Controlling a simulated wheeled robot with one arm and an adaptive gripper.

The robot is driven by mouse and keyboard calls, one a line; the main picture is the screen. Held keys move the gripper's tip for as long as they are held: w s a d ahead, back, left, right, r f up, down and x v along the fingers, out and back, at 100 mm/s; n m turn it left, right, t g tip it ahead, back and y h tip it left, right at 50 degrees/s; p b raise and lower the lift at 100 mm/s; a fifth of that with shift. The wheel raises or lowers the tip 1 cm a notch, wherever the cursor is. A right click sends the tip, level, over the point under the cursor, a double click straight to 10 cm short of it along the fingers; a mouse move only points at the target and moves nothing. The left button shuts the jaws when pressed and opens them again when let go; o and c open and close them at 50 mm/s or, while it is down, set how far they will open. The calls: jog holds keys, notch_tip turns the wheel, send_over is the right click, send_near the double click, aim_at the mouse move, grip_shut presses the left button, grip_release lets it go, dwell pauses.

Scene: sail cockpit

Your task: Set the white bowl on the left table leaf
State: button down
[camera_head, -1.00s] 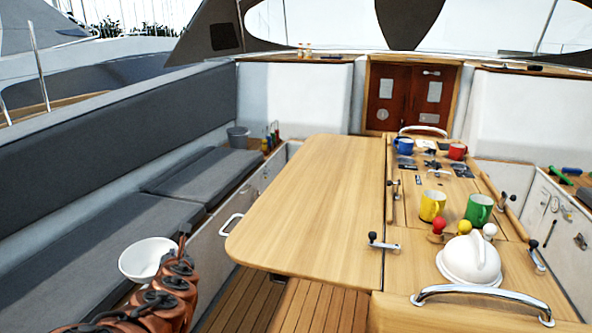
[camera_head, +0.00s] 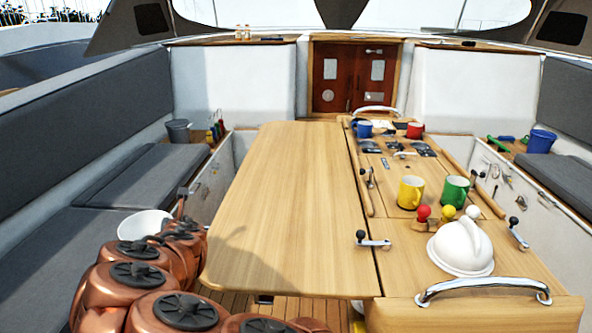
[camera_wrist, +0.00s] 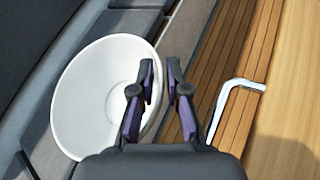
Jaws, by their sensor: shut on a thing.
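The white bowl (camera_head: 143,224) shows at the left, partly hidden behind my copper-coloured arm. In the wrist view the bowl (camera_wrist: 90,95) is tilted, with its inside facing the camera. My gripper (camera_wrist: 160,75) is shut on the bowl's right rim, one finger inside and one outside. In the head view my gripper (camera_head: 182,208) is small and partly hidden by the arm. The left table leaf (camera_head: 290,190) is a bare wooden panel to the right of the bowl. The bowl is apart from the leaf, over the side by the left bench.
The table's middle holds a yellow mug (camera_head: 411,192), a green mug (camera_head: 454,192), blue and red mugs, and a white helmet-shaped object (camera_head: 461,248). A metal latch (camera_head: 374,241) stands at the leaf's right edge. A metal handle (camera_wrist: 236,95) is beside the leaf.

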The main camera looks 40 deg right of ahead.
jog(key=w+d+r+n+y+b, duration=0.1)
jog(key=w+d+r+n+y, duration=0.35)
jog(key=w+d+r, duration=0.35)
jog(key=s+d+r+n+g+y, duration=0.1)
jog(key=s+d+r+n+y, duration=0.2)
jog(key=d, duration=0.9)
jog(key=s+d+r+b, duration=0.1)
jog(key=s+d, duration=0.3)
jog(key=d, duration=0.3)
jog(key=s+d+r, duration=0.2)
jog(key=s+d, duration=0.3)
jog(key=d, duration=0.2)
jog(key=s+d+f+m+b, duration=0.1)
jog(key=s+d+f, duration=0.6)
jog(key=s+d, duration=0.5)
jog(key=p, duration=0.3)
send_over(290, 215)
jog(key=shift+d+f+h, duration=0.1)
jog(key=shift+f+h, duration=0.25)
jog(key=shift+f, duration=0.5)
notch_tip(290, 215, down, 2)
jog(key=shift+f+p, duration=0.1)
jog(key=shift+p, duration=0.4)
jog(key=shift+f, duration=0.7)
